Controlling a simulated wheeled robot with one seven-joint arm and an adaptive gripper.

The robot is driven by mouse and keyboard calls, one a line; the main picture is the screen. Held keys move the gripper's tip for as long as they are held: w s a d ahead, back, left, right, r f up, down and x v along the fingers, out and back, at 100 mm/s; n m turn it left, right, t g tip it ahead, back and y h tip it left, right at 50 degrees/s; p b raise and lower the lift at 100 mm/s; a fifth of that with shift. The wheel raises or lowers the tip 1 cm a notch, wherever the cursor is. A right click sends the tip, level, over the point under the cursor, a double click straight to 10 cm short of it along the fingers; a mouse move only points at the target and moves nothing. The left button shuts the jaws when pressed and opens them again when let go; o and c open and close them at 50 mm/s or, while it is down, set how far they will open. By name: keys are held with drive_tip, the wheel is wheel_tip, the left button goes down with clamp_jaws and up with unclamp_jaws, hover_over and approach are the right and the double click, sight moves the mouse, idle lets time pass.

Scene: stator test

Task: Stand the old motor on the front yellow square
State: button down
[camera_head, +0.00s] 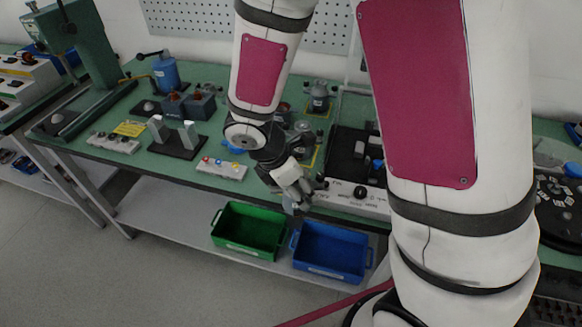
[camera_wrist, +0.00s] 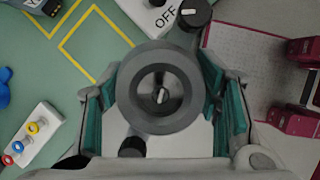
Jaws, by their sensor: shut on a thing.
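My gripper (camera_wrist: 163,108) is shut on a grey round motor (camera_wrist: 135,82), with teal pads on both sides of it. The wrist view looks straight down on its ringed end and central shaft. In the head view my gripper (camera_head: 294,190) is over the bench's front edge, and the motor is mostly hidden by it. A yellow square outline (camera_wrist: 66,48) lies on the green bench top, up and left of the motor; part of it is hidden behind the motor and gripper. Another grey motor (camera_head: 319,97) stands farther back on the bench.
A white control box with an OFF label (camera_wrist: 157,14) and black knob (camera_wrist: 195,12) is close beyond the motor. A button strip (camera_head: 221,168) lies left of my gripper. Green (camera_head: 249,229) and blue (camera_head: 331,251) bins sit on the shelf below.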

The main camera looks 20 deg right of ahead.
drive_tip(key=shift+w+d+f+p, duration=0.15)
drive_tip(key=shift+w+d+f, duration=0.45)
drive_tip(key=shift+w, duration=1.2)
drive_tip(key=shift+w+d+f+p, duration=0.15)
drive_tip(key=shift+w+f, duration=0.75)
drive_tip(key=shift+w, duration=0.95)
drive_tip(key=shift+w+d+f+p, duration=0.1)
drive_tip(key=shift+w+d+f, duration=0.5)
drive_tip(key=shift+w, duration=1.2)
drive_tip(key=shift+a+f, duration=0.15)
drive_tip(key=shift+f, duration=0.1)
drive_tip(key=c, duration=0.5)
unclamp_jaws()
